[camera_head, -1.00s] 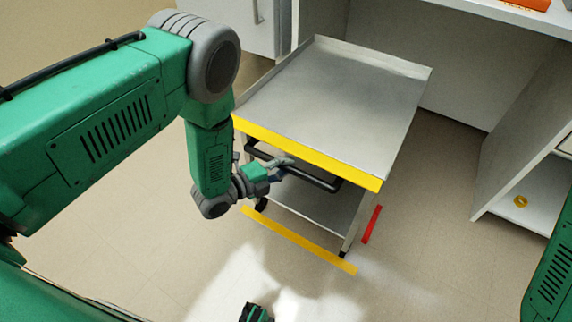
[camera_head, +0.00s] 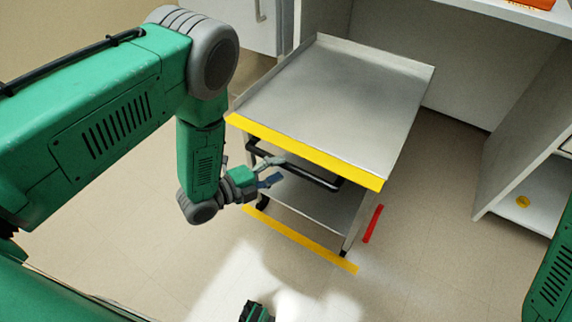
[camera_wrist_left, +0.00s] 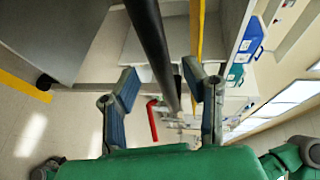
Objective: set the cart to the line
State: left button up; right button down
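The grey metal cart (camera_head: 330,95) has a yellow front edge and a black handle bar (camera_head: 300,166). A yellow line (camera_head: 300,238) lies on the floor along the cart's front. The front right wheel (camera_head: 344,253) is just behind the line, close to it. A short red strip (camera_head: 373,223) lies right of the cart. My left gripper (camera_head: 271,172) is at the handle's left part with its fingers spread. In the left wrist view, the bar (camera_wrist_left: 155,50) passes between the open fingers (camera_wrist_left: 163,92); contact cannot be told.
A white bench (camera_head: 465,95) stands behind the cart, with a side panel (camera_head: 530,140) at right. A white cabinet (camera_head: 235,20) is at back left.

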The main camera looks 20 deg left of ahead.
pick_arm(q)
jog(key=v, duration=0.8)
jog(key=shift+a, duration=0.2)
jog(key=shift+s+f, duration=0.1)
jog(key=s+a+n+g+y+p, duration=0.2)
jog(key=s+n+g, duration=0.4)
jog(key=s+n, duration=0.5)
jog(key=s+a+n+g+y+p, duration=0.3)
jog(key=s+n+g+y, duration=0.3)
jog(key=s+n, duration=0.5)
jog(key=shift+a+n+y+p, duration=0.15)
jog(key=shift+n+y+p, duration=0.45)
jog(key=shift+n+p, duration=0.25)
jog(key=shift+w, duration=0.1)
